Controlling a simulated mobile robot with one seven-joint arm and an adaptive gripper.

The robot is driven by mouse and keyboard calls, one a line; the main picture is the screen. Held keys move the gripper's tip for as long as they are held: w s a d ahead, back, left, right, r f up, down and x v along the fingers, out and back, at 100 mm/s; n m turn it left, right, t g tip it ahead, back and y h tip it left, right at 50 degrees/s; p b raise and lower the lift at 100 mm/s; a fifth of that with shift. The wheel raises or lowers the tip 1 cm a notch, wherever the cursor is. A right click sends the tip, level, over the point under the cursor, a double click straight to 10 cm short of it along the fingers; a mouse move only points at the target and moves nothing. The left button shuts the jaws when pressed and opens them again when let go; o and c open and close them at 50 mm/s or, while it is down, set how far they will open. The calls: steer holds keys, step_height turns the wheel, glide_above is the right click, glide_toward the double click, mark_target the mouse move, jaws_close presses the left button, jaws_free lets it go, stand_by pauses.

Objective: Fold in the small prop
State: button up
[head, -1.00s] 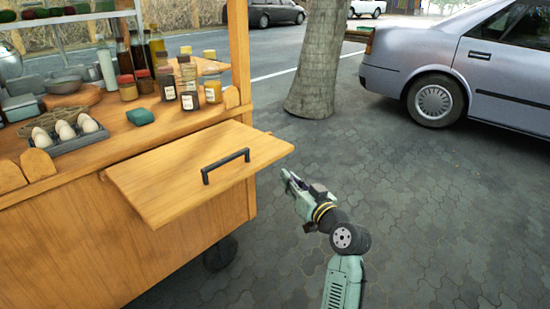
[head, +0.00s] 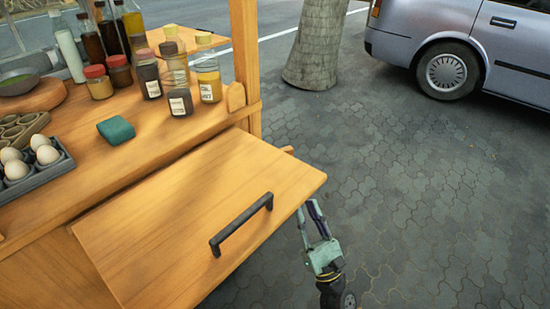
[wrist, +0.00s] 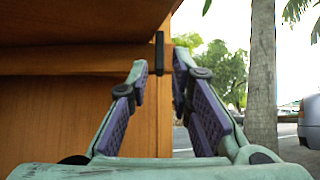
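The cart's wooden flap (head: 190,215) sticks out level from the counter, with a black handle on top. In the wrist view the flap's underside (wrist: 80,28) is overhead. Below it, a wooden bar (wrist: 75,61) ends at an upright dark piece (wrist: 159,52); this may be the small prop, but I cannot tell for sure. A small wooden end (head: 287,150) also shows behind the flap's far corner. My gripper (head: 310,208) is beside the flap's right edge, its fingers apart and empty. In the wrist view my gripper (wrist: 160,68) points toward the dark piece, with no visible contact.
Jars and bottles (head: 150,75), a green sponge (head: 116,130) and an egg tray (head: 35,172) stand on the counter (head: 160,140). A tree trunk (head: 317,45) and a parked silver car (head: 450,45) are beyond. The pavement (head: 430,200) to the right is clear.

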steer(key=p+x, duration=0.3)
steer(key=x, duration=0.7)
steer(key=shift+a+r, duration=0.1)
steer(key=shift+r, duration=0.2)
steer(key=shift+c, duration=0.4)
jaws_close()
steer(key=shift+w, duration=0.1)
